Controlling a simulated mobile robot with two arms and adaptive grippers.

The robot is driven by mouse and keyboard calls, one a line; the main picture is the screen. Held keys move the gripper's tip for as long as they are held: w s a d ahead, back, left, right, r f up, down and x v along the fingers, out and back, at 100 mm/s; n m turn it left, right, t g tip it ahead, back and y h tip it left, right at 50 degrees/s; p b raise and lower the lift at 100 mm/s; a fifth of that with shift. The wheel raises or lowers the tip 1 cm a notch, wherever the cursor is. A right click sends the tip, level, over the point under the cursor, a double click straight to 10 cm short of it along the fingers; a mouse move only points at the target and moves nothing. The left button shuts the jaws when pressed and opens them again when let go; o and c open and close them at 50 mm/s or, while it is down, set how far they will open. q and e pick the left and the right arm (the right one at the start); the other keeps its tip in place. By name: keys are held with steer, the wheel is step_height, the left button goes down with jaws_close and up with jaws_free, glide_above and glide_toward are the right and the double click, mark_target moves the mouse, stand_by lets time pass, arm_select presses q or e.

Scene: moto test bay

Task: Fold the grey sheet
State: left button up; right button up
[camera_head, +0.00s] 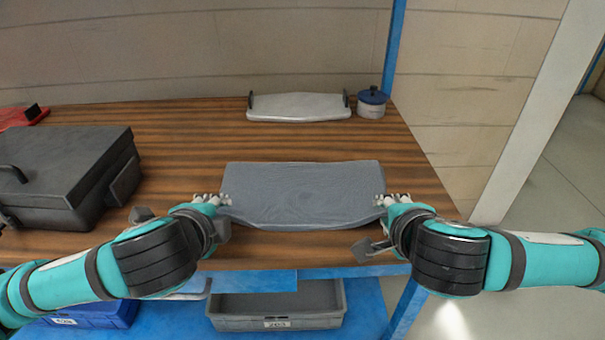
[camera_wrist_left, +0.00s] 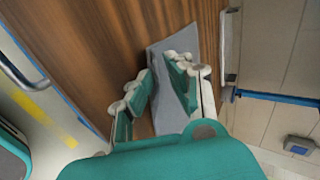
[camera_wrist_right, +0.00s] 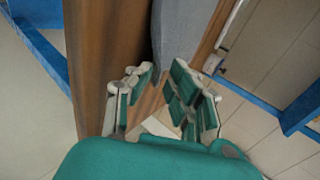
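The grey sheet (camera_head: 300,192) lies spread on the wooden table as a wide rectangle, its front edge bowed and slightly thick. My left gripper (camera_head: 212,200) is at its left edge near the front corner. In the left wrist view the fingers (camera_wrist_left: 155,88) stand apart with the sheet (camera_wrist_left: 168,112) showing between and beyond them. My right gripper (camera_head: 390,200) is at the right edge near the front corner. In the right wrist view its fingers (camera_wrist_right: 158,88) are apart, and the sheet (camera_wrist_right: 172,35) lies just beyond them. I cannot tell whether either gripper touches the cloth.
A pale tray with dark handles (camera_head: 299,107) and a blue-lidded pot (camera_head: 371,102) stand behind the sheet. A dark case (camera_head: 70,170) and a red item (camera_head: 20,117) are at the left. Grey (camera_head: 275,305) and blue (camera_head: 105,314) bins sit below the table (camera_head: 180,125).

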arm_select(q)
steer(key=o, duration=0.4)
arm_select(e)
steer(key=o, duration=0.4)
arm_select(q)
steer(key=r, duration=0.3)
steer(key=s+r, duration=0.1)
steer(key=r, duration=0.2)
steer(key=s+r, duration=0.1)
steer(key=r, duration=0.2)
arm_select(e)
step_height(320, 180, up, 9)
steer(key=s, duration=0.2)
